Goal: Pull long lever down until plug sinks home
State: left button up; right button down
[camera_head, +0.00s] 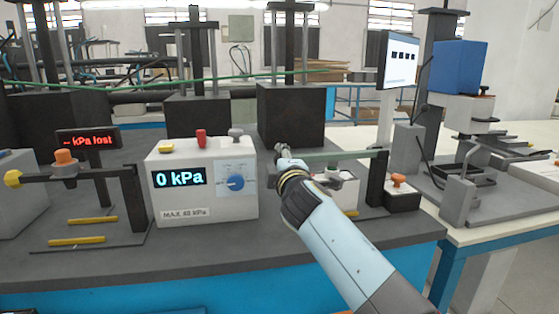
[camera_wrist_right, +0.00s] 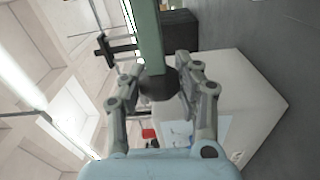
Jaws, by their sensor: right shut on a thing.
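The long lever (camera_head: 345,155) is a green bar running roughly level from a dark post (camera_head: 377,178) on the right to my right gripper. My right gripper (camera_head: 283,152) is at the lever's left end, beside the white gauge box. In the right wrist view, the green lever (camera_wrist_right: 148,40) ends in a dark knob (camera_wrist_right: 158,86) between the fingers of my right gripper (camera_wrist_right: 160,84), which is shut on it. Below the lever, a white block with a grey part (camera_head: 333,178) is partly hidden by my arm; I cannot tell how deep any plug sits. My left gripper is not in view.
The white gauge box (camera_head: 203,185) reads 0 kPa. A left stand holds an orange-topped part (camera_head: 64,158) on a dark arm, behind it a red "kPa lost" display (camera_head: 88,140). A dark box with an orange knob (camera_head: 400,193) stands right. The front bench (camera_head: 200,265) is clear.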

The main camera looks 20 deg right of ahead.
jog(key=c, duration=1)
grip_release()
jog(key=shift+s+f, duration=0.15)
jog(key=shift+f, duration=0.35)
jog(key=shift+o, duration=0.6)
jog(key=shift+r, duration=0.15)
jog(key=v, duration=1.2)
